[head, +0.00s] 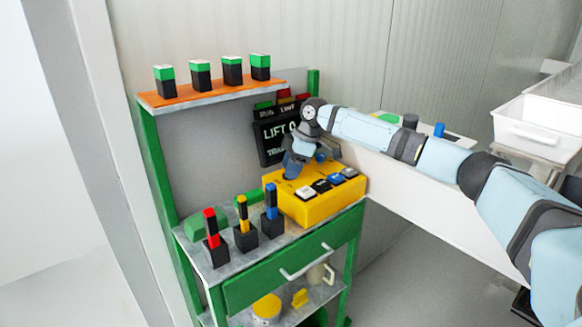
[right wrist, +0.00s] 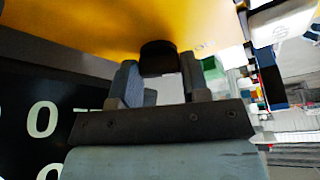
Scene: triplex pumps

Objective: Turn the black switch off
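A yellow control box (head: 309,208) stands on the green bench, with a row of white, black and blue switches on its sloped top. A black switch (head: 321,186) shows in that row. My right gripper (head: 298,168) hangs over the back of the box. In the right wrist view its two fingers (right wrist: 160,82) are apart, pointing at the yellow surface. A dark round knob (right wrist: 158,57) on that surface shows at the gap between the fingertips. I cannot tell whether the fingers touch it. My left gripper is out of view.
Red, yellow and blue levers on black blocks (head: 244,236) stand left of the box. Several green-black blocks (head: 232,70) line the orange shelf above. A black sign (head: 276,135) stands behind the gripper. A white bin (head: 540,125) is at right.

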